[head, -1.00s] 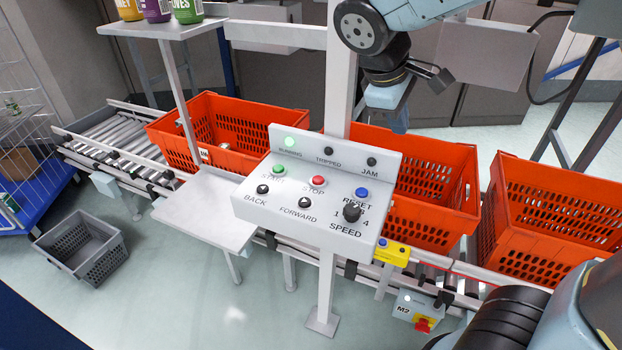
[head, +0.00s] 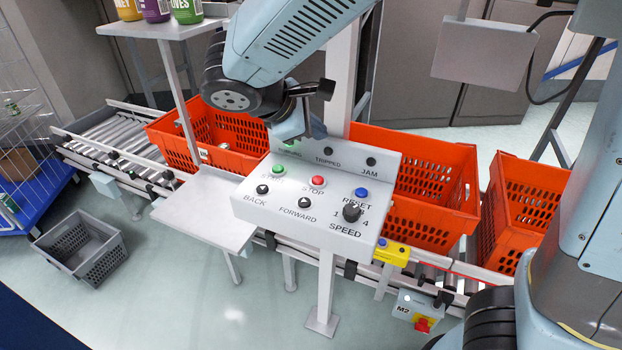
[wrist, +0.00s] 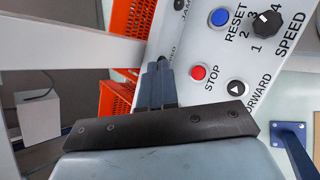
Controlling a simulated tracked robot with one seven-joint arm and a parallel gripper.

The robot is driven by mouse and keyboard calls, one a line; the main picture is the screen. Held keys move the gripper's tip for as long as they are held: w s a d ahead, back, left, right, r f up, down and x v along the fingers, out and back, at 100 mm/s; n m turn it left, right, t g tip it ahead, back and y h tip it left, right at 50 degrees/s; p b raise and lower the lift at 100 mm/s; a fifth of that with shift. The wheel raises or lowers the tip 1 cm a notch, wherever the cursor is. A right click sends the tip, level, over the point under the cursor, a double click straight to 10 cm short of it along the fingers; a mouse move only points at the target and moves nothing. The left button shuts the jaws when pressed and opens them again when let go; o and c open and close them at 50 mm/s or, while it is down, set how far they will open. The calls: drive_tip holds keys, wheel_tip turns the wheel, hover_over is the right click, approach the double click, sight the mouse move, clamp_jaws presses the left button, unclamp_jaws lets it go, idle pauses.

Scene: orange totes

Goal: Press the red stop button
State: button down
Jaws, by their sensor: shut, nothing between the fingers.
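The red stop button (head: 317,181) sits on the white control panel (head: 300,208), between the green start button (head: 278,170) and the blue reset button (head: 361,194). In the wrist view the red button (wrist: 199,72) is just right of my fingertips (wrist: 158,70), apart from them in the picture. My gripper (head: 303,128) is shut and empty, over the panel's raised back plate, up and left of the red button. It hides part of the running lamp. I cannot tell its exact height above the panel.
Black back and forward buttons and a speed knob (head: 352,211) are close by on the panel. Orange totes (head: 430,190) stand on the conveyor behind. A shelf with jars (head: 170,28) is at upper left. A grey crate (head: 80,252) is on the floor.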

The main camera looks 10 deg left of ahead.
sight(315, 181)
drive_tip(key=shift+f, duration=0.1)
drive_tip(key=shift+f, duration=4.3)
drive_tip(key=shift+f, duration=0.1)
drive_tip(key=shift+w+f, duration=0.15)
drive_tip(key=shift+f, duration=0.15)
drive_tip(key=shift+f, duration=0.45)
drive_tip(key=shift+r, duration=0.9)
drive_tip(key=shift+r, duration=0.15)
